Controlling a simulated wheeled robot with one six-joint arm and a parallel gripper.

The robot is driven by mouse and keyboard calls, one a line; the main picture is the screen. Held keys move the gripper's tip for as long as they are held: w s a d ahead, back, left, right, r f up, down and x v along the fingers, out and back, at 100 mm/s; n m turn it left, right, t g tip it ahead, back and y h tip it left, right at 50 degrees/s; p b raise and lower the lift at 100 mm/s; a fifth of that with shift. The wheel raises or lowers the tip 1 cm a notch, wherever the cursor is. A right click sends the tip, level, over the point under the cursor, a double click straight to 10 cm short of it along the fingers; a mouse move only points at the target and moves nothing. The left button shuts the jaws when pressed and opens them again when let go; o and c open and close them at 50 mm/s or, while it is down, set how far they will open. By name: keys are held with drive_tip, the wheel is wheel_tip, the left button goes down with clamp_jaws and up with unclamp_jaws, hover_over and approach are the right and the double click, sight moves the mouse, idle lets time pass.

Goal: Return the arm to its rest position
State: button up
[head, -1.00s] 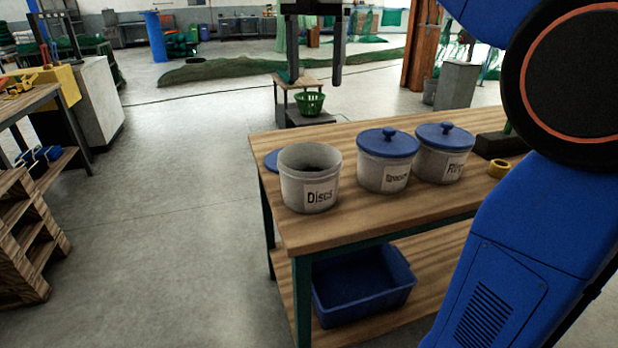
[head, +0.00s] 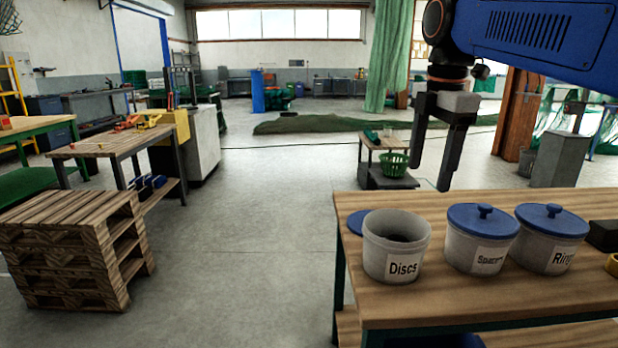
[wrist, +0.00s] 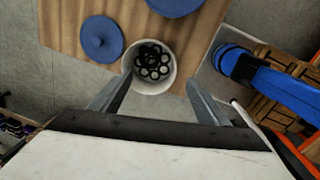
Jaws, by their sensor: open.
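My gripper (head: 447,160) hangs from my blue arm at the upper right of the head view, fingers pointing down. It is open and empty, above and behind the workbench. The wrist view shows its two fingers (wrist: 160,98) spread, with the open Discs tub (wrist: 172,80) beyond and between them. The tub (head: 396,256) is white, lidless and upright on the bench, with black discs (wrist: 153,60) inside. Its blue lid (wrist: 101,39) lies on the bench beside it.
The wooden workbench (head: 450,300) also holds the lidded Spacers tub (head: 480,250) and Rings tub (head: 549,252). A green basket (head: 394,164) sits on a small stand behind. Stacked pallets (head: 70,250) stand at left. The floor between pallets and bench is clear.

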drive_tip(key=s+d+f+m+t, duration=0.1)
drive_tip(key=s+d+f+m, duration=0.1)
drive_tip(key=s+f+m, duration=0.7)
drive_tip(key=s+d+f+m+t, duration=0.2)
drive_tip(key=s+f+m, duration=0.7)
drive_tip(key=f, duration=1.1)
drive_tip(key=shift+s+d+m+t, duration=0.3)
drive_tip(key=shift+s+m, duration=0.05)
drive_tip(key=shift+m, duration=0.85)
drive_tip(key=shift+r, duration=0.1)
